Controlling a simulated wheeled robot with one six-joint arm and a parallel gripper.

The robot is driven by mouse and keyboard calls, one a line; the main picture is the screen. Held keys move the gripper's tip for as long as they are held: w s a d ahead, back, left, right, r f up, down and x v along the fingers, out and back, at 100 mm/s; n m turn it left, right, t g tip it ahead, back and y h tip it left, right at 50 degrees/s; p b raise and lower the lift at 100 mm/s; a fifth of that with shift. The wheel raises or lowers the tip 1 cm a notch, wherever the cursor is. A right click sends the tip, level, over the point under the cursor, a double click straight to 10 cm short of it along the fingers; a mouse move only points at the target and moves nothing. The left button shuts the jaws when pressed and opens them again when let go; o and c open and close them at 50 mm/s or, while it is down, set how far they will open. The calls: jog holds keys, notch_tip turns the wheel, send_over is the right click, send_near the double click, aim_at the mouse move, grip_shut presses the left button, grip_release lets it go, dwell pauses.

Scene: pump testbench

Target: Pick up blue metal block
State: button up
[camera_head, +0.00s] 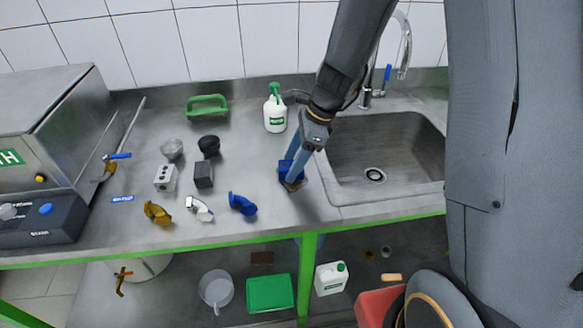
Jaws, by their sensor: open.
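The blue metal block (284,167) stands on the steel worktop left of the sink, partly hidden by my gripper. My gripper (293,183) reaches down from the upper right with its fingers at the block. The fingers overlap the block in this view, and its blue shows mainly on their left side. My gripper is open. I cannot tell whether the block lies between the fingers or whether they touch it.
Left of the block are a blue elbow fitting (242,205), a silver fitting (200,209), a brass fitting (157,213), a dark block (203,174) and a light block (166,177). A spray bottle (275,112) stands behind. The sink (380,150) is right.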

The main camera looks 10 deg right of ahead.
jog(key=shift+a+f, duration=0.2)
jog(key=shift+f, duration=0.4)
jog(key=shift+c, duration=0.4)
jog(key=c, duration=1.3)
